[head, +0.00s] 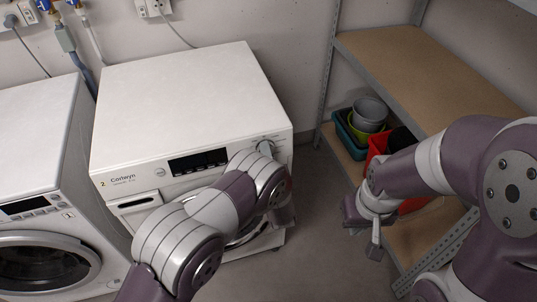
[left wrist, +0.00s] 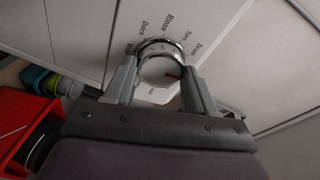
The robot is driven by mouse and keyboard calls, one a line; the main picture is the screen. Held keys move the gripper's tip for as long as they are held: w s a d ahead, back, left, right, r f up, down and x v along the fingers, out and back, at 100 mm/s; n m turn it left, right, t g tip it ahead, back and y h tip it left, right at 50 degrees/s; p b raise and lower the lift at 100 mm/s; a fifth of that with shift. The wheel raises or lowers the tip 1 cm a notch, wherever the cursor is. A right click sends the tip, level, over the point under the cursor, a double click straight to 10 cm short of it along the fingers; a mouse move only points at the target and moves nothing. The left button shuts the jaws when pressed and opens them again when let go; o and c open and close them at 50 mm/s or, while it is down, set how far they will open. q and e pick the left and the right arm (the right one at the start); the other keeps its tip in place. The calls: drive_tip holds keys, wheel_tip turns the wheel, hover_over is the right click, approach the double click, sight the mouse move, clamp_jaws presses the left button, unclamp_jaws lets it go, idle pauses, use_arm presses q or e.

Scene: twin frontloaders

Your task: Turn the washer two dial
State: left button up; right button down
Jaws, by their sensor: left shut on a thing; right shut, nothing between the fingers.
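Washer two (head: 175,95) is the white front-loader marked 2 in the head view. Its round silver dial (left wrist: 160,68) shows in the left wrist view, with a red mark on its right side. Printed words including Quick, Rinse, Spin and Drain run around it. My left gripper (left wrist: 158,82) is shut on the dial, one finger on each side. In the head view my left gripper (head: 266,148) is at the right end of the control panel, mostly hiding the dial. My right gripper (head: 374,240) is shut and empty, in front of the shelf.
Another white front-loader (head: 35,150) stands to the left of washer two. A wooden shelf unit (head: 420,75) stands at the right, with a red bin (head: 376,146), a teal bin (head: 345,130) and a grey bucket (head: 370,110). Floor is clear between washer and shelf.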

use_arm(q)
drive_tip(key=shift+m, duration=0.3)
drive_tip(key=o, duration=1)
drive_tip(key=s, duration=0.4)
drive_tip(key=s+d, duration=0.1)
drive_tip(key=s, duration=0.3)
drive_tip(key=s+d+r, duration=0.1)
drive_tip(key=s, duration=0.3)
drive_tip(key=shift+s, duration=0.3)
